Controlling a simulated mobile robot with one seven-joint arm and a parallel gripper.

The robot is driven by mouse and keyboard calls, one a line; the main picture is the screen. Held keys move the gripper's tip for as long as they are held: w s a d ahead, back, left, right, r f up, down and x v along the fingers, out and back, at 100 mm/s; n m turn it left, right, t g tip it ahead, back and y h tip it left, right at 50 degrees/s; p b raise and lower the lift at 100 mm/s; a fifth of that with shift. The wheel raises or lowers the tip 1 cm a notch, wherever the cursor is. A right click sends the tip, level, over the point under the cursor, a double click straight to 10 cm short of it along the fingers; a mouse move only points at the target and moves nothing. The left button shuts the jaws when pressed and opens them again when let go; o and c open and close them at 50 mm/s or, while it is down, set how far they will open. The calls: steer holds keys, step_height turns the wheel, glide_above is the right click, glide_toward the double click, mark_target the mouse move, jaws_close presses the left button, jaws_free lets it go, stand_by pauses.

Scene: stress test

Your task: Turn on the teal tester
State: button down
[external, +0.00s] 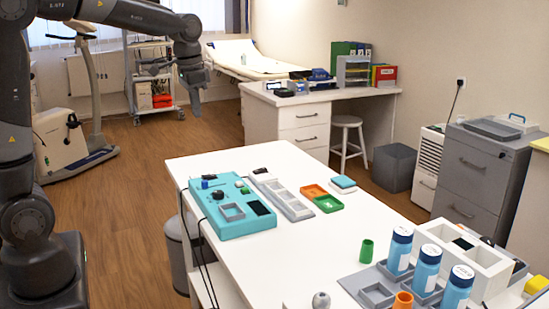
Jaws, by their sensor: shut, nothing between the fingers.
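The teal tester (245,226) lies flat at the left end of the white table. Its top carries a dark knob, small dark and blue parts, a grey square recess and a black panel. Which part is its switch, and whether it is on, is too small to tell. My gripper (196,112) hangs from the arm in the upper left of the external view, pointing down. It is shut and empty, well above and apart from the tester, with floor behind it in the picture.
A grey and white tray (292,208) and orange (314,192) and green (328,204) trays sit right of the tester. Blue-capped bottles (426,267) stand at the table's front right. The white table (290,250) is clear in the middle. Cables hang off its left edge.

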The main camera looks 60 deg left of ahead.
steer(key=w+a+f+g, duration=0.1)
steer(key=w+a+f, duration=0.4)
steer(key=a, duration=0.3)
steer(key=g, duration=0.2)
glide_above(206, 176)
steer(key=w, duration=0.2)
step_height(206, 176, down, 6)
steer(key=shift+w+a+h, duration=0.2)
steer(key=shift+h, duration=0.1)
steer(key=f, duration=0.4)
steer(key=s+f, duration=0.1)
steer(key=f, duration=0.4)
steer(key=s+f, duration=0.1)
steer(key=f, duration=0.3)
steer(key=shift+f, duration=0.4)
